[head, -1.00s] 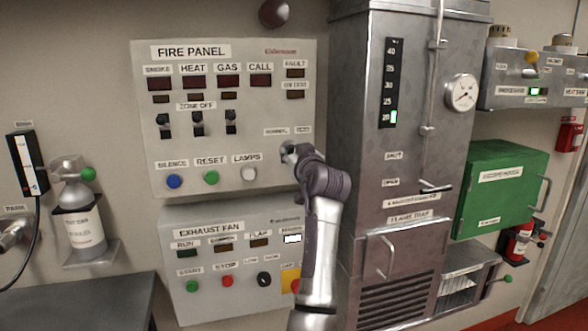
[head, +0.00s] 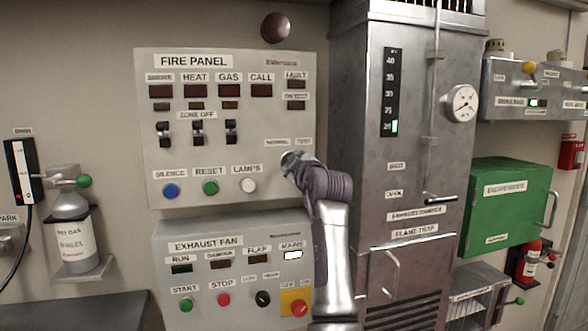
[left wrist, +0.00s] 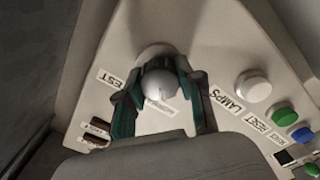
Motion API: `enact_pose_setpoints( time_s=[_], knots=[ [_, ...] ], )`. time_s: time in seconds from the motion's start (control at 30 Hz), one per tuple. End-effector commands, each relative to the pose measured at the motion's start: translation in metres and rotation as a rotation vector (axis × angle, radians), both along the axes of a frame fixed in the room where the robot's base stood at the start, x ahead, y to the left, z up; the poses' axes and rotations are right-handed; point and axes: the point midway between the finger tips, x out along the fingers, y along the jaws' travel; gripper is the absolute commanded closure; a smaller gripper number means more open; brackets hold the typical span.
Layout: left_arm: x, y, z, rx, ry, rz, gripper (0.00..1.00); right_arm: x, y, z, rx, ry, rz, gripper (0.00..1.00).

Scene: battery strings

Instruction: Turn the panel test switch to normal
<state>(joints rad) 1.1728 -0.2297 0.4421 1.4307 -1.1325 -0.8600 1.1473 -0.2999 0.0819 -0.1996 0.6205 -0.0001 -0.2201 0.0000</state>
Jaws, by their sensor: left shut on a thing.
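The fire panel (head: 225,130) is a pale grey box on the wall. Its test switch sits at the lower right, below the NORMAL label (head: 276,142) and the TEST label (head: 304,141). In the head view my left gripper (head: 293,160) covers most of the switch. In the left wrist view the switch is a round grey knob (left wrist: 162,78) between the two dark green fingers of my left gripper (left wrist: 158,74), which is shut on it. The TEST label also shows beside the knob (left wrist: 117,81). The pointer direction cannot be told. My right gripper is not in view.
SILENCE (head: 171,190), RESET (head: 210,187) and LAMPS (head: 248,185) buttons lie left of the switch. The exhaust fan panel (head: 210,262) is below, with a red button on yellow (head: 298,306). A tall metal cabinet (head: 350,120) stands close on the right.

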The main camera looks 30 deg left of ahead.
Motion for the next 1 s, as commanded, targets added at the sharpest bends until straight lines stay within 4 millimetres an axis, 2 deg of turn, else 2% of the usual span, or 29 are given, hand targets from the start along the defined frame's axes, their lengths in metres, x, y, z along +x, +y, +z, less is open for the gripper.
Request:
enact_pose_setpoints(
  time_s=[0.3,0.73,0.77,0.9,1.0],
  knots=[
    [0.0009,-0.0006,0.0007,-0.052,-0.065,-0.003,0.98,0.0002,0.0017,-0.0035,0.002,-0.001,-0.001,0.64],
    [0.0007,-0.0008,0.0018,-0.057,-0.073,-0.003,0.98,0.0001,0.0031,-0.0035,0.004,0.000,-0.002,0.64],
    [0.0007,-0.0008,0.0018,-0.057,-0.073,-0.003,0.62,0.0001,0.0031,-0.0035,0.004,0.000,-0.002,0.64],
    [0.0006,-0.0006,0.0016,-0.057,-0.071,-0.003,0.38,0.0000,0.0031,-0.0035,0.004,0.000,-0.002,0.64],
    [0.0005,-0.0005,0.0014,-0.056,-0.071,-0.003,0.38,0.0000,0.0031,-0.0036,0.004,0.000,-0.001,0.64]
  ],
)
